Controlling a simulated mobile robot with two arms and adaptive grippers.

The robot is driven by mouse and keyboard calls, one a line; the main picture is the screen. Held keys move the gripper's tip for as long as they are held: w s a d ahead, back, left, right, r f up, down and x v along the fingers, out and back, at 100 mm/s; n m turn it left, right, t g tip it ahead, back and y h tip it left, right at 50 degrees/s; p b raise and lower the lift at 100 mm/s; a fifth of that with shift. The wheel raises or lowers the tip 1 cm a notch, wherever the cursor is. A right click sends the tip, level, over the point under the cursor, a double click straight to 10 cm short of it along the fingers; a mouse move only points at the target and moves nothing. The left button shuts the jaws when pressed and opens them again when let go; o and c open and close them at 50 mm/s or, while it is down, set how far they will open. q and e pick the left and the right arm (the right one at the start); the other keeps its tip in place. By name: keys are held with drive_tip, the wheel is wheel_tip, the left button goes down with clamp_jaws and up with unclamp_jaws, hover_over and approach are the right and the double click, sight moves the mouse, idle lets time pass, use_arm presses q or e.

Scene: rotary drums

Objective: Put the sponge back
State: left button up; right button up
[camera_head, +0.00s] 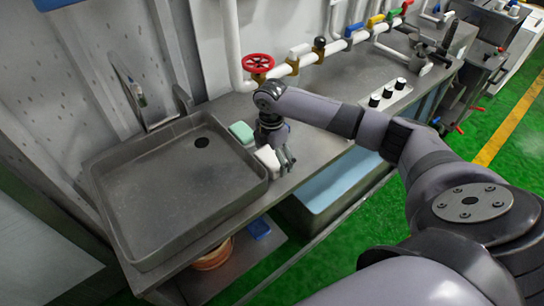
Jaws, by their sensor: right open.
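A mint-green block (241,132), which looks like the sponge, lies on the grey counter (318,146) by the right rim of the sink. A white block (267,158) sits in front of it, close to the sink's right edge; I cannot tell what it is. My right gripper (287,165) points down just right of the white block, its fingers apart with nothing seen between them. Whether it touches the white block is unclear. My left gripper is not in view.
The empty grey sink (180,185) with a dark drain fills the left. A red valve wheel (258,63) and white pipes with coloured valves run along the back. Black knobs (387,92) stand on the counter at right. A blue basin (340,182) is below the counter.

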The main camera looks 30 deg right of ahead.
sight(271, 156)
wheel_tip(271, 156, up, 12)
drive_tip(key=b, duration=0.2)
drive_tip(key=shift+r+b, duration=0.15)
drive_tip(key=shift+b, duration=0.25)
idle(0.5)
